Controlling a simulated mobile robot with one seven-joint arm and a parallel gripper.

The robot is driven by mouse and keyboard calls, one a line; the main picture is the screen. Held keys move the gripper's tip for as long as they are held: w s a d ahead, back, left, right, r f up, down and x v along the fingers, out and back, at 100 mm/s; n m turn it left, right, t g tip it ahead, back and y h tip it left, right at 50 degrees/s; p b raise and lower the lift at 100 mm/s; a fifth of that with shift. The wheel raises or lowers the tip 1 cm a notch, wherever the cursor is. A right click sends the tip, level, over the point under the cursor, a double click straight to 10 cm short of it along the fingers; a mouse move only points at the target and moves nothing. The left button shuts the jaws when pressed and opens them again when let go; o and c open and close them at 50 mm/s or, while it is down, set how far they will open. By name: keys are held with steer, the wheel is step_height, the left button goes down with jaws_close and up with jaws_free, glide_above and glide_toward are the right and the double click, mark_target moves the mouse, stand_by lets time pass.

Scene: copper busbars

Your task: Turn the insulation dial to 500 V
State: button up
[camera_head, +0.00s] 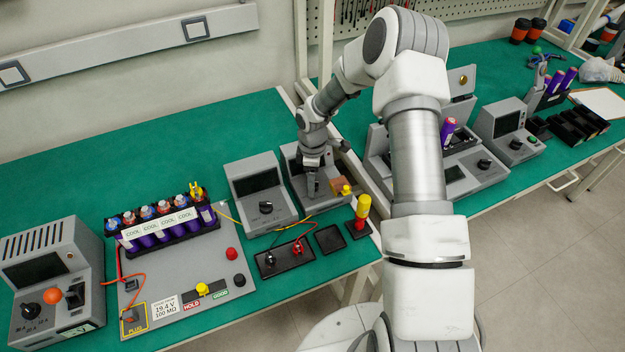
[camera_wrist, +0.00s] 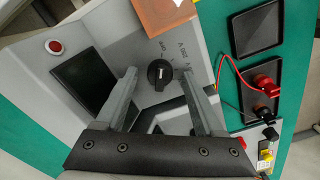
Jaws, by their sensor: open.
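The insulation dial is a round black knob (camera_wrist: 160,74) on the sloped grey panel of an instrument (camera_wrist: 118,25). My gripper (camera_wrist: 167,88) is open, with one finger on each side of the knob in the wrist view. I cannot tell whether either finger touches it. In the head view my gripper (camera_head: 312,186) is over the front of this instrument (camera_head: 295,165) and hides the dial.
The instrument has a dark screen (camera_wrist: 82,82), a red button (camera_wrist: 55,46) and a copper-coloured block (camera_wrist: 167,14). A similar meter (camera_head: 258,190) stands to its left. Red and black plugs (camera_head: 298,247) with leads and a red-yellow tower (camera_head: 361,210) are in front.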

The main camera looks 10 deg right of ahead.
jaws_close()
steer(key=shift+m, duration=0.3)
steer(key=m+b, duration=0.2)
steer(key=shift+w+f+m, duration=0.1)
steer(key=shift+m, duration=0.2)
steer(key=m+b, duration=0.2)
steer(key=m, duration=0.2)
steer(key=shift+m, duration=0.3)
steer(key=m+b, duration=0.1)
steer(key=m, duration=0.3)
steer(key=shift+b, duration=0.3)
steer(key=shift+d+m+b, duration=0.1)
steer(key=shift+m+b, duration=0.25)
steer(key=shift+m, duration=1.55)
